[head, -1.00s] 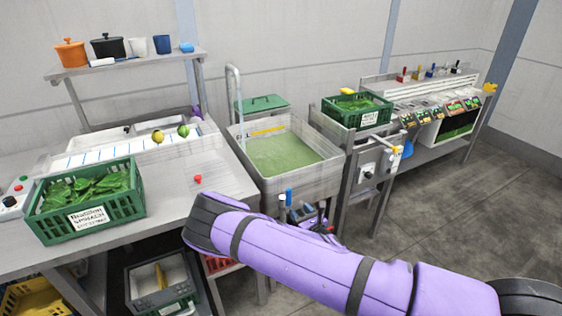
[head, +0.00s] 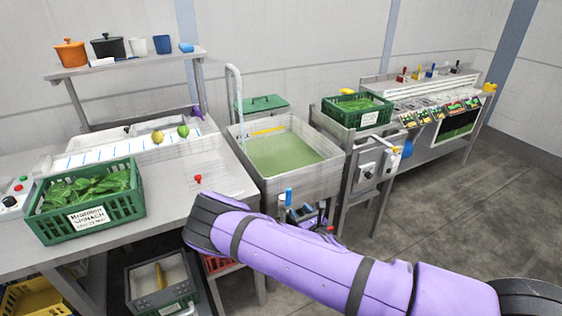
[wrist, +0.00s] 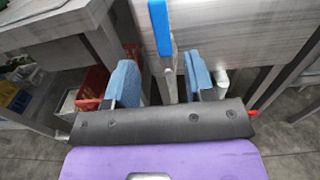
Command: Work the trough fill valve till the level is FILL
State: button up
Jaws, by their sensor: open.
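The trough (head: 300,180) holds greenish water (head: 280,153). A yellow line (head: 267,131) marks its back inner wall, and the water surface looks a little below it. An upright blue-handled lever (head: 289,196), seemingly the fill valve, stands at the trough's front; its blue grip shows in the wrist view (wrist: 160,28). My gripper (wrist: 160,82) is open, with one blue-grey finger on each side of the lever's metal stem, below the blue grip. Gaps show between stem and fingers. In the head view my gripper (head: 307,213) is partly hidden by my purple arm.
A red-ended part (wrist: 253,112) lies just right of my gripper. The steel counter (head: 190,180) with a green spinach crate (head: 112,214) is at left. Another crate (head: 358,118) stands on the stand right of the trough. Floor at right is clear.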

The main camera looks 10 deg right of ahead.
aim_at(290, 194)
jog(key=s+d+f+m+g+h, duration=0.25)
jog(key=f+m, duration=0.45)
jog(key=m, duration=1.1)
notch_tip(290, 194, up, 9)
jog(key=w+a+m+t+y, duration=0.2)
jog(key=w+m+t+y, duration=0.1)
jog(key=m, duration=1.5)
jog(key=shift+g+h, duration=0.25)
jog(key=x, duration=1)
jog(key=shift+w+a+f, duration=0.2)
jog(key=shift+a+f, duration=0.05)
jog(key=shift+a, duration=0.05)
grip_shut()
